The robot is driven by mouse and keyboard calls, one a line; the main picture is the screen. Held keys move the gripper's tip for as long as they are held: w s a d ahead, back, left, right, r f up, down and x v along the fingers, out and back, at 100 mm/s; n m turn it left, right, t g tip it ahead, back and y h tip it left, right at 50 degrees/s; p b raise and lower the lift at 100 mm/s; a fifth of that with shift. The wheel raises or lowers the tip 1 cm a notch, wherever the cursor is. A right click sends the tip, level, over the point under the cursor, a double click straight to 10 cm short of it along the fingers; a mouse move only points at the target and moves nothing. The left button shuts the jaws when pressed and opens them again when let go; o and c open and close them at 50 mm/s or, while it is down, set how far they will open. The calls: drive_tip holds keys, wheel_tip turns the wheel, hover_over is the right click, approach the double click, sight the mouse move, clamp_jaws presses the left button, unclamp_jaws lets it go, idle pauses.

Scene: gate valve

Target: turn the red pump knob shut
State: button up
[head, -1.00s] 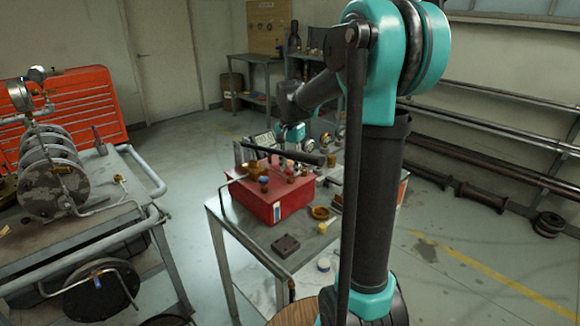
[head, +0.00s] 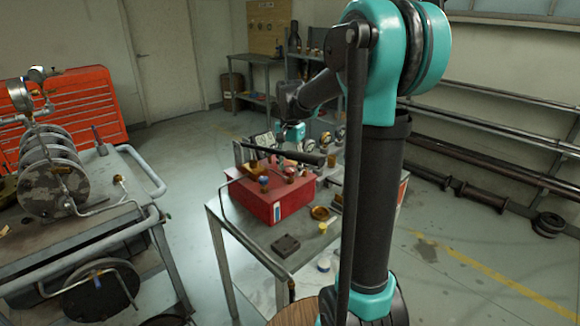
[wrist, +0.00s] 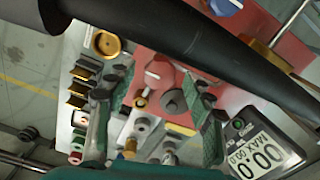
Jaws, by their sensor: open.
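The red pump box (head: 285,197) stands on the grey table, with small fittings on top. A small reddish-brown knob (head: 289,171) and a blue knob (head: 263,181) show at its front top. The black lever bar (head: 285,153) lies above it. In the wrist view, my gripper (wrist: 158,80) is open and empty, its green fingers spread over the fittings. A round reddish disc (wrist: 158,74) and a grey round knob (wrist: 173,103) show between the fingers. I cannot tell for sure which is the red pump knob. In the head view, the fingertips are hidden behind the bar.
The lever bar (wrist: 180,35) crosses the top of the wrist view, close to the fingers. A digital meter (wrist: 265,150) lies at lower right. A dark block (head: 286,245) and brass dish (head: 320,213) sit on the table. A pipe-railed cart (head: 80,230) stands left.

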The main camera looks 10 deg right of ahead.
sight(291, 169)
wheel_tip(291, 169, up, 12)
idle(0.5)
drive_tip(key=shift+d+f, duration=0.1)
